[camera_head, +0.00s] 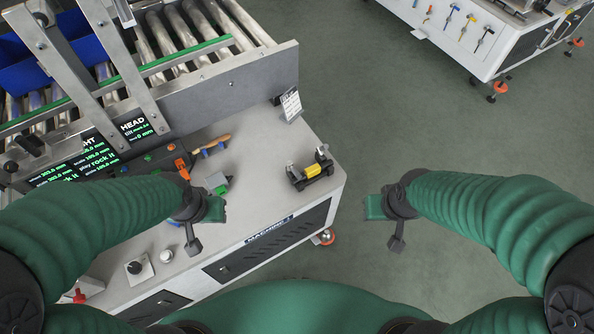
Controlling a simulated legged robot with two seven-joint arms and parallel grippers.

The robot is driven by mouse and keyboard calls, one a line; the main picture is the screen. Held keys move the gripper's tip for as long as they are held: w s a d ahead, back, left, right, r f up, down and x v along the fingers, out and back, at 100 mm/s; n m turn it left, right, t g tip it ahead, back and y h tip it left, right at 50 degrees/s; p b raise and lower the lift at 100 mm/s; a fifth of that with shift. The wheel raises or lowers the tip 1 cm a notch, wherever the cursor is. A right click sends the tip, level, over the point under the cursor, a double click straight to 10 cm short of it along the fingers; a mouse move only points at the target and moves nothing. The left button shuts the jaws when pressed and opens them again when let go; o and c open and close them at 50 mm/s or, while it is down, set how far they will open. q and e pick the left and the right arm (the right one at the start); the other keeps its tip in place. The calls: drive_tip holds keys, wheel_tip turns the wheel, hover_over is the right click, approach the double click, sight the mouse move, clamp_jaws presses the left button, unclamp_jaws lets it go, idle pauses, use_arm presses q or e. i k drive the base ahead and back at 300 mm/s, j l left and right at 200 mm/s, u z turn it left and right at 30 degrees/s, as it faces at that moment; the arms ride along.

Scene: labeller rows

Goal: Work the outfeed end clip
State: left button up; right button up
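A small black bracket with upright metal end pieces and a yellow middle (312,171) sits on the right end of the grey machine top (262,150). It may be the end clip; I cannot tell for sure. My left gripper (213,209) hangs over the machine's front edge, left of and nearer than the bracket, apart from it. My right gripper (376,207) is over the floor, right of the machine, also apart from the bracket. Nothing shows held in either gripper. Their fingers are too small and turned away to tell open from shut.
A roller conveyor (185,30) with a blue bin (55,50) runs behind. Display panels (100,150), a wooden-handled tool (212,143), a small grey-and-green block (217,183) and a white tag (291,104) are nearby. A tool-hung cabinet (470,30) stands back right. Floor between is clear.

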sight(288, 165)
drive_tip(key=i+l+u, duration=0.15)
drive_tip(key=u, duration=0.35)
drive_tip(key=i+l+u, duration=0.15)
drive_tip(key=l+u, duration=0.15)
drive_tip(key=u, duration=0.15)
drive_tip(key=i+l+u, duration=0.1)
drive_tip(key=l+u, duration=0.15)
drive_tip(key=u, duration=0.25)
